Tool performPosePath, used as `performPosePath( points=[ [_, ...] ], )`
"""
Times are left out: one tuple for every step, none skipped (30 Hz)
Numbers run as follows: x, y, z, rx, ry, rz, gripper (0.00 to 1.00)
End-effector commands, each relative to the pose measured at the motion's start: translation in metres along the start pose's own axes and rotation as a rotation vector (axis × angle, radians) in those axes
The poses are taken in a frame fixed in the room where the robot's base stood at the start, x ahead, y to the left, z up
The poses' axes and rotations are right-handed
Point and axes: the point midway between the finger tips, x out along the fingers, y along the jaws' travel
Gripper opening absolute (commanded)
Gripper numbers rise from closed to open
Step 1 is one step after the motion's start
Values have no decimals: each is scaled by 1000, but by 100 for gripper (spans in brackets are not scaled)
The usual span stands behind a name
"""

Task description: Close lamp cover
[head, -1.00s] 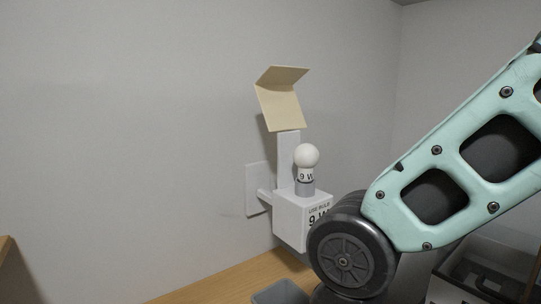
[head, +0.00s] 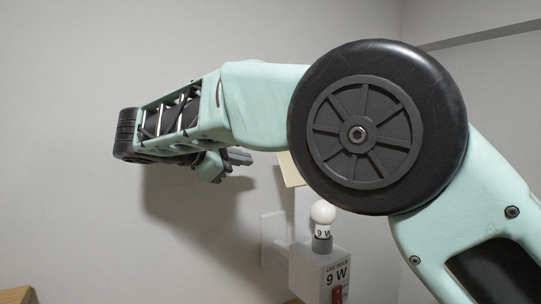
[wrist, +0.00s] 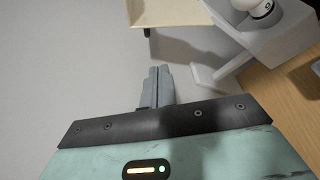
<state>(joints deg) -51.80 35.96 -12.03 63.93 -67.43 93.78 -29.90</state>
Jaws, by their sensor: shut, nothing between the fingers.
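The lamp is a white box (head: 318,272) on a wall mount, with a white bulb (head: 322,213) upright on top. Its cream cover (head: 289,170) stands raised above the bulb on an upright post. My arm hides most of the cover in the head view. The cover also shows at the top of the wrist view (wrist: 170,13), with the bulb (wrist: 257,8) to its right. My gripper (head: 245,157) is shut and empty, left of the cover and near its height. In the wrist view the closed fingers (wrist: 160,72) point toward the cover's near edge, apparently apart from it.
The wall plate (head: 272,238) and the plain wall lie behind the lamp. A wooden surface (wrist: 285,98) shows at the right of the wrist view. A wooden edge (head: 15,295) shows at the lower left. The space left of the lamp is clear.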

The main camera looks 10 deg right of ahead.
Motion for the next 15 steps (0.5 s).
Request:
performPosePath(
  points=[
    [-4,7,3,7,-23,19,0],
    [-5,9,4,9,-32,26,0],
    [-5,11,6,11,-40,32,0],
    [-4,12,7,12,-44,34,0],
    [-2,13,8,12,-46,35,0],
    [2,13,8,12,-48,35,0],
    [6,14,9,11,-48,34,0],
    [10,14,9,11,-47,33,0],
    [17,14,10,10,-46,33,0],
    [22,14,10,11,-47,32,0],
    [28,15,10,11,-47,32,0],
    [36,15,11,9,-46,32,0],
    [41,15,11,10,-47,31,0],
    [47,15,11,10,-45,31,0],
    [54,16,12,10,-45,31,0]
  ],
)
